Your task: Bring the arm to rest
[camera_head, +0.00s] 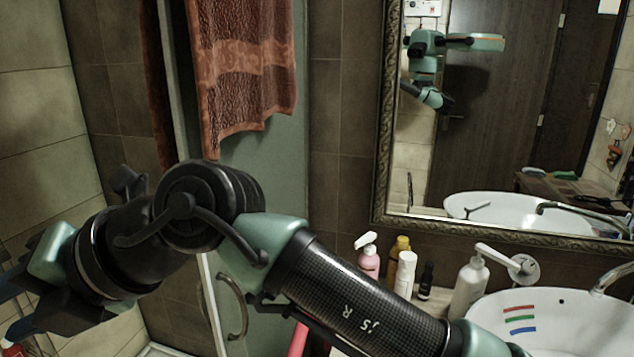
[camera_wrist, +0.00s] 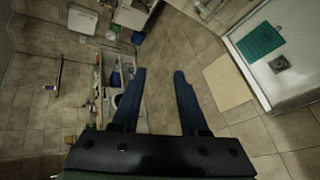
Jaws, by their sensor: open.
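My arm reaches across the lower part of the head view, from the bottom right to the left edge. Its end is bent at a thick black joint. In the wrist view my gripper (camera_wrist: 160,73) is open, its two dark blue fingers apart with nothing between them. The wrist view looks down on the tiled floor (camera_wrist: 205,72), well below the fingers. In the head view the gripper end lies at the far left, and I cannot make out its fingers clearly there.
A white basin (camera_head: 575,317) with coloured stripes stands at the right. A pump bottle (camera_head: 469,288), a pink bottle (camera_head: 369,264), a white bottle (camera_head: 404,274) and a yellow bottle (camera_head: 400,245) stand behind my arm. A brown towel (camera_head: 243,70) hangs above it. A mirror (camera_head: 383,130) is at the right.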

